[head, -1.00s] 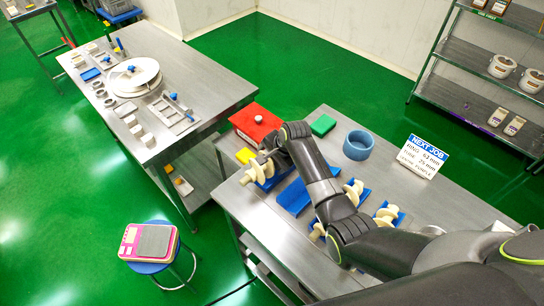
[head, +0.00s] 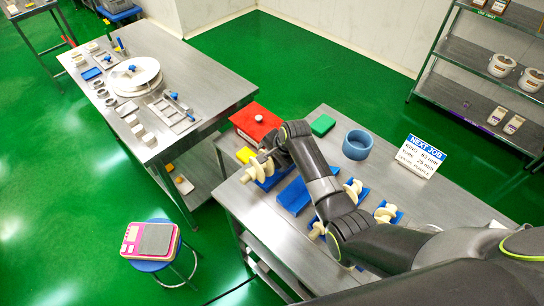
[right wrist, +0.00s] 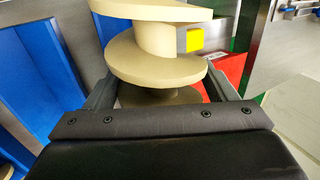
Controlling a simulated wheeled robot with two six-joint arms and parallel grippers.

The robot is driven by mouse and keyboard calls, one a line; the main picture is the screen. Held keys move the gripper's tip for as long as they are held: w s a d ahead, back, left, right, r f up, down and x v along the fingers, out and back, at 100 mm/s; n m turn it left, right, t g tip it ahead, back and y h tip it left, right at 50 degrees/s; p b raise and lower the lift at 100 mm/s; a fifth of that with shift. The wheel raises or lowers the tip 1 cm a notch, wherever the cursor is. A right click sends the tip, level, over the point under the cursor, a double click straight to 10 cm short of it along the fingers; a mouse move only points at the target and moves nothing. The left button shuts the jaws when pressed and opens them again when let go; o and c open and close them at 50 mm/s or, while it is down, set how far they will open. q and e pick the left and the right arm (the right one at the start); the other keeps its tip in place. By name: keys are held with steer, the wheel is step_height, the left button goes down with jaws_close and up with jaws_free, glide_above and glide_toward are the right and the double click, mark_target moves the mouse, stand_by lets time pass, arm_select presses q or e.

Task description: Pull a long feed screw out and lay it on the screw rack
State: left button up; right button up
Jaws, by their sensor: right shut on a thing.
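A cream feed screw with broad spiral flights (head: 257,168) is at the left end of the near steel table, over a blue rack block (head: 276,181). My right gripper (head: 268,158) is shut on this screw. In the right wrist view the screw (right wrist: 155,52) stands between the two fingers (right wrist: 158,95), its lower part shadowed. I cannot tell whether the screw touches the blue block. Another blue block (head: 293,196) beside it is bare. More cream screws (head: 353,190) (head: 386,213) lie on blue blocks to the right, partly behind my arm. My left gripper is out of view.
Another steel table (head: 215,85) with machine parts stands left. A stool with a pink scale (head: 150,241) is in front.

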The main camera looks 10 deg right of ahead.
steer(key=shift+r+p, duration=0.4)
steer(key=shift+r, duration=0.3)
steer(key=shift+w, duration=0.1)
steer(key=shift+r, duration=1.15)
steer(key=o, duration=1.3)
steer(key=shift+o, duration=0.2)
steer(key=shift+v, duration=3.75)
